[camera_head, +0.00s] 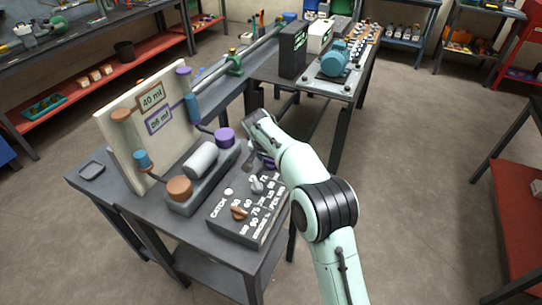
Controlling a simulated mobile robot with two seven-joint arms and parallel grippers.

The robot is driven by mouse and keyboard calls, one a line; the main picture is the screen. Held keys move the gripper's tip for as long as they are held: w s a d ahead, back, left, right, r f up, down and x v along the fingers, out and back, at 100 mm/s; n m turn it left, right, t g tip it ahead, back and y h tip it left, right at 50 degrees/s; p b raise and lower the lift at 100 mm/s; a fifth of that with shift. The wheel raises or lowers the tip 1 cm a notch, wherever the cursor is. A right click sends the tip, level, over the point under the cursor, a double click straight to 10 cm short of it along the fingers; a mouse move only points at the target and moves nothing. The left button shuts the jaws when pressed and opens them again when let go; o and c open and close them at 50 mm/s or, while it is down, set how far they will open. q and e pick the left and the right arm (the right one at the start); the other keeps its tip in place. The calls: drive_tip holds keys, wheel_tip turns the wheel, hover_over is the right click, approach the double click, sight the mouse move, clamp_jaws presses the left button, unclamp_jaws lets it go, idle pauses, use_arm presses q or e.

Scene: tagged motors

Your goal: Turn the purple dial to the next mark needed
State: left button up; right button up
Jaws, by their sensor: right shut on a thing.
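A dark control box (226,228) with white printed marks lies on the workbench, its numbers small and partly hidden. The purple dial (270,164) shows only in part at the box's far end, behind my right arm. My right gripper (250,160) reaches down there and is shut on the purple dial; the fingertips are hard to make out. A brown dial (239,213) and a grey dial (257,187) sit nearer on the box. An upright cream board (175,145) carries a brown-framed "40 ml" label (151,97) and a purple-framed label (159,120), apparently "36 ml". My left gripper is out of view.
A grey base beside the box holds a brown cap (179,188), a white cylinder (200,160) and a purple cap (225,137). A small tray (91,170) is at the bench's left. A second table (350,83) with a teal motor (335,58) stands behind. Floor at right is clear.

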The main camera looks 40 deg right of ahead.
idle(0.5)
drive_tip(key=o, duration=1.1)
drive_tip(key=shift+c, duration=0.2)
drive_tip(key=shift+r, duration=0.1)
drive_tip(key=p+v, duration=0.1)
drive_tip(key=v, duration=1.2)
drive_tip(key=shift+r, duration=0.15)
drive_tip(key=shift+a, duration=0.1)
